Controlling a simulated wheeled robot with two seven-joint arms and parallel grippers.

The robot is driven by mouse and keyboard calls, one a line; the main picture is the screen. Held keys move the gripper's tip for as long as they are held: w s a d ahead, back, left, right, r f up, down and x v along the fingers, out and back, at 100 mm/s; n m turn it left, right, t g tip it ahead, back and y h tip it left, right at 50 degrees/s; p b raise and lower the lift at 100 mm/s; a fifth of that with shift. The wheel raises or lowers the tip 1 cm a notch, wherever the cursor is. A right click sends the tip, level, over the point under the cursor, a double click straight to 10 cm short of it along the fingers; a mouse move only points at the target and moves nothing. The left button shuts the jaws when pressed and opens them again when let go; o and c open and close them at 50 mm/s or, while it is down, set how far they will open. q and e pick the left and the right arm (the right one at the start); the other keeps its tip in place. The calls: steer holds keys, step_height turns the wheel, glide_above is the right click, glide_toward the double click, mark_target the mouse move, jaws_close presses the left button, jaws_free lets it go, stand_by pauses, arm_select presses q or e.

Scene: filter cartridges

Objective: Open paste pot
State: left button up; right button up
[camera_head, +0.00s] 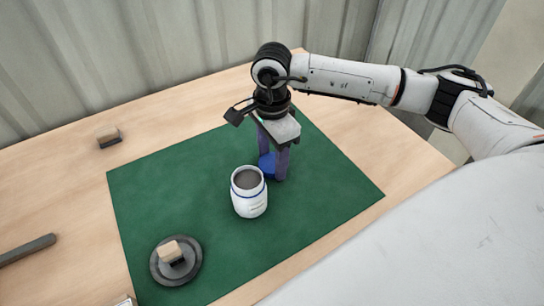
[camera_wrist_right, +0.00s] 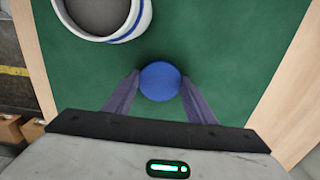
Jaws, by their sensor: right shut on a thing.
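The white paste pot (camera_head: 249,203) with blue bands stands upright on the green mat (camera_head: 155,190), its top open and grey paste showing inside. It also shows at the top left of the right wrist view (camera_wrist_right: 139,22). My right gripper (camera_head: 274,166) points down behind and to the right of the pot, apart from it. It is shut on a round blue lid (camera_head: 265,169), which lies between the fingertips in the right wrist view (camera_wrist_right: 160,82). The lid is at or just above the mat; I cannot tell if it touches. My left gripper is not in view.
A dark round dish (camera_head: 157,270) holding a wooden-topped block (camera_head: 170,250) sits on the mat's front left. A similar block (camera_head: 107,134) stands at the table's back left. A dark bar (camera_head: 28,251) lies at the left edge. The mat's right side is clear.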

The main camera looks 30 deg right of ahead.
mark_target(272, 163)
steer(key=o, duration=1.2)
steer(key=shift+f, duration=0.1)
step_height(272, 163, up, 12)
steer(key=shift+r+b, duration=0.15)
steer(key=shift+b, duration=0.15)
steer(key=shift+s, duration=0.1)
